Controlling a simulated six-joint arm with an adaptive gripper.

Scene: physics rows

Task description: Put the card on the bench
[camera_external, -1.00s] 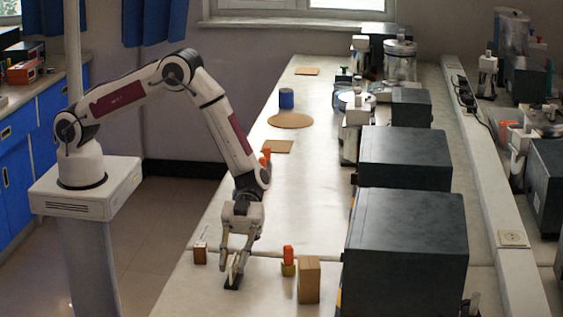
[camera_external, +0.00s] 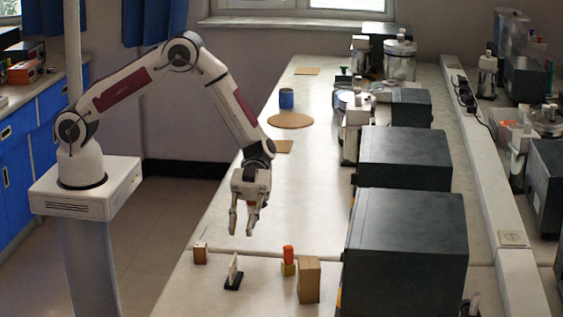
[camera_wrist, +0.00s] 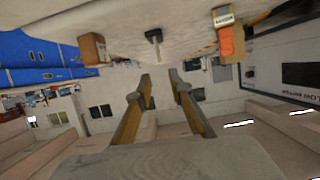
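The pale card (camera_external: 235,264) stands upright in a small dark holder (camera_external: 233,282) on the near part of the white bench (camera_external: 315,205). In the wrist view the card (camera_wrist: 154,34) shows edge-on near the top. My gripper (camera_external: 241,228) is above the bench, above and beyond the card and clear of it. Its fingers are apart with nothing between them, as the wrist view (camera_wrist: 160,92) also shows.
A brown block (camera_external: 200,253) stands left of the card. An orange-topped item (camera_external: 288,260) and a tan box (camera_external: 308,280) stand to its right. Large dark boxes (camera_external: 405,245) line the right side. A round brown mat (camera_external: 290,120) and blue can (camera_external: 286,98) are farther back.

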